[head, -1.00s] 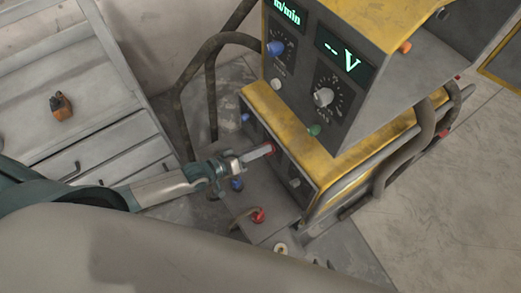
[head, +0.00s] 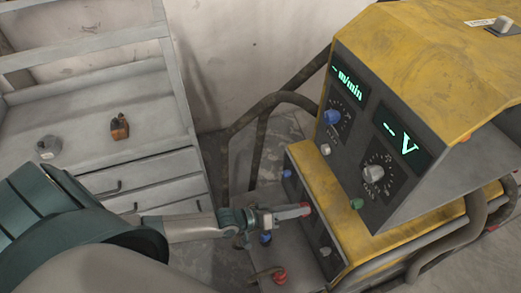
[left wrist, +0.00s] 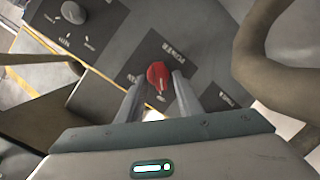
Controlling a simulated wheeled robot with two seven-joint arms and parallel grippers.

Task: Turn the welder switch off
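The welder (head: 430,60) is a yellow and dark grey machine at the right in the head view, with lit displays reading "m/min" and "V". Its red switch knob (left wrist: 158,77) sits on a dark labelled plate in the left wrist view. My left gripper (left wrist: 158,82) is open, with one finger on each side of the knob and small gaps visible. In the head view my left gripper (head: 297,212) reaches the lower front panel from the left and largely hides the switch. My right gripper is not in view.
A grey drawer cabinet (head: 165,165) stands at the left with a small orange-brown object (head: 119,127) on top. A blue knob (head: 332,116) and a grey dial (head: 373,173) are on the upper panel. Curved pipes (head: 262,120) stand beside the welder.

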